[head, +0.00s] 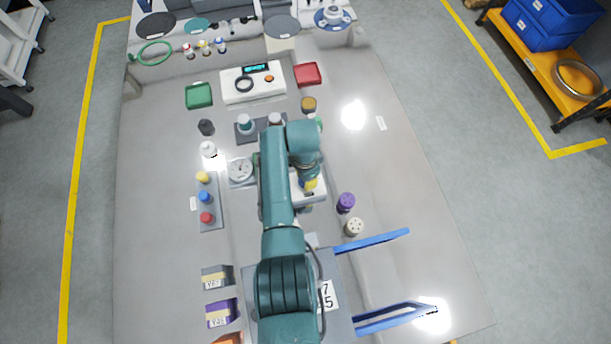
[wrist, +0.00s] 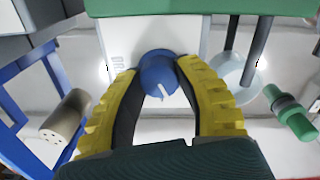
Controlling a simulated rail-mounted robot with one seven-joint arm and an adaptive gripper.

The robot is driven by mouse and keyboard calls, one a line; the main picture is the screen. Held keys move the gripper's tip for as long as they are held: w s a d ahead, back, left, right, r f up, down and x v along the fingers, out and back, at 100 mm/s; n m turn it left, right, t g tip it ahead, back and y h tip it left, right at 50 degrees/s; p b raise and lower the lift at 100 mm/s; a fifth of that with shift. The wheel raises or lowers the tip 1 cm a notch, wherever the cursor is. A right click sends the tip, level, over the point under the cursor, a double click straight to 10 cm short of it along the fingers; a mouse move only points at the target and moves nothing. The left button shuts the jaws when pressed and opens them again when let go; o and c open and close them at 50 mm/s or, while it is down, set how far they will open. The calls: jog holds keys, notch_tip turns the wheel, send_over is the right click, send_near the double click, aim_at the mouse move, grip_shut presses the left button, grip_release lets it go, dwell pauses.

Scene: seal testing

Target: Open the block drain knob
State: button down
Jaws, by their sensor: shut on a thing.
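The drain knob (wrist: 160,75) is blue with a short white pointer mark, and sits on a white block (wrist: 140,40) with partly hidden lettering that starts "DR". In the wrist view the pointer slants toward the lower right. My gripper (wrist: 157,70) has its two yellow-padded fingers on either side of the knob, shut on it. In the head view my gripper (head: 310,184) is low over the white block (head: 306,198) near the table's middle. My arm and fingers hide the knob there.
A purple cap (head: 346,202) and a cream cylinder with holes (head: 354,227) stand right of the block. Blue bars (head: 372,241) lie nearer the front. A round gauge (head: 240,169) is left of my arm. The table's right side (head: 400,180) is largely clear.

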jog(key=m, duration=0.4)
jog(key=shift+m, duration=0.4)
jog(key=shift+f, duration=0.1)
jog(key=c, duration=0.6)
grip_release()
jog(key=shift+p, duration=0.3)
jog(key=r, duration=1.2)
jog(key=shift+w, duration=0.25)
